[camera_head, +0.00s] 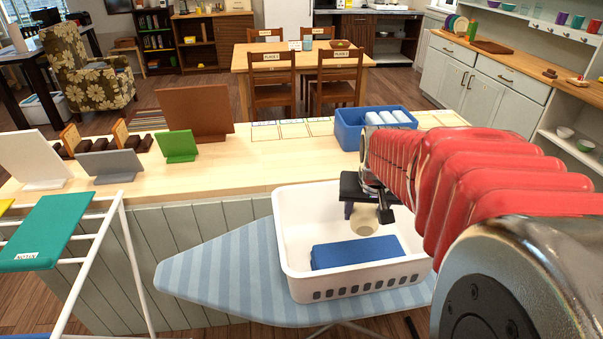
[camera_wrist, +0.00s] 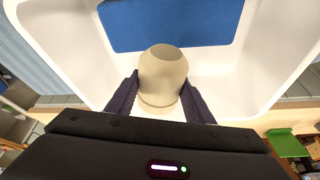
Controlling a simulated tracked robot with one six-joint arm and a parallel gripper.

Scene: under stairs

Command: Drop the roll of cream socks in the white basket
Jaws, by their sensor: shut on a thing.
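The white basket (camera_head: 283,240) stands on the blue striped ironing board; its inside wall also shows in the wrist view (camera_wrist: 262,60). A folded blue cloth (camera_head: 358,253) lies in it. The roll of cream socks (camera_wrist: 163,77) is between the two dark fingers of my gripper (camera_wrist: 160,88), which is shut on it. In the head view the cream roll (camera_head: 366,232) shows below my gripper (camera_head: 368,215), within the basket's outline. Whether the roll touches the basket floor I cannot tell. My red arm reaches in from the right.
The ironing board (camera_head: 215,270) stands before a wooden counter (camera_head: 250,172). A blue bin (camera_head: 347,133) with pale rolls sits on the counter behind the basket. Coloured panels on stands, including a green one (camera_head: 178,146), are at the left. A white drying rack (camera_head: 130,255) stands at the near left.

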